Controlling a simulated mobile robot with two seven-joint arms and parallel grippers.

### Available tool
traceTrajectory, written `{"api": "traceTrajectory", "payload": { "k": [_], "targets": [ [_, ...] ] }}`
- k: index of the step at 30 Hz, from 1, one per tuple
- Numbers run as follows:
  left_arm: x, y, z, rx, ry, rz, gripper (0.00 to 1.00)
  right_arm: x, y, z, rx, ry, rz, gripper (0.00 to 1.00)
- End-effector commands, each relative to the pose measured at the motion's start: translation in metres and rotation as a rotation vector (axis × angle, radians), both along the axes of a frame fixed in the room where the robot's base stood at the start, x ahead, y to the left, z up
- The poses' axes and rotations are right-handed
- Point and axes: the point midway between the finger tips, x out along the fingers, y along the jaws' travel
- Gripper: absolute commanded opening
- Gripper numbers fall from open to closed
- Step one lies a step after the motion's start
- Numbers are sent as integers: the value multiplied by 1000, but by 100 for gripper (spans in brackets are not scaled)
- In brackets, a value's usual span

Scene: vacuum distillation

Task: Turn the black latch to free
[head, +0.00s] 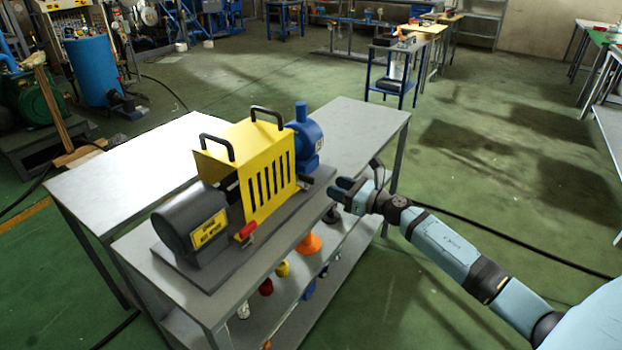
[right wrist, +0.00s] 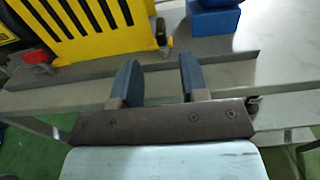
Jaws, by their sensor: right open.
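The yellow slotted guard (head: 252,168) sits on a grey base plate (head: 215,272) over the pump set. A small dark latch, which I take for the black latch (right wrist: 161,32), is at the guard's lower right corner in the right wrist view; in the head view it is too small to read clearly. A red latch (head: 247,231) is at the guard's other lower corner and also shows in the right wrist view (right wrist: 36,57). My right gripper (head: 342,190) is open and empty, beside the table's edge and apart from the dark latch. My left gripper is out of view.
A blue pump (head: 304,138) stands right of the guard, and a grey motor (head: 190,222) with a yellow warning label left of it. Two black handles top the guard. The lower shelf (head: 285,318) holds several coloured pieces. The floor right of the table is clear.

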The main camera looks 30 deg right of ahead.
Motion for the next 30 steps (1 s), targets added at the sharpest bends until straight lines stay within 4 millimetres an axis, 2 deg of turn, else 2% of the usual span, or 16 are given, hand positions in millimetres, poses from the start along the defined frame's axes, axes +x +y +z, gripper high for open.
{"api": "traceTrajectory", "payload": {
  "k": [1,6,12,18,25,26,30],
  "targets": [
    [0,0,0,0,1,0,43,12,5,2,1,-3,0,40],
    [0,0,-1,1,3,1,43,44,18,1,5,-1,0,40],
    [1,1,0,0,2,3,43,70,29,0,4,0,-1,40],
    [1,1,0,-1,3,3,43,80,34,0,4,1,0,40],
    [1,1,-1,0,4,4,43,80,34,0,4,2,0,40],
    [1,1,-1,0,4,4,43,80,34,0,4,2,0,38],
    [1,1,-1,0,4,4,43,80,34,0,4,1,0,6]
  ]
}}
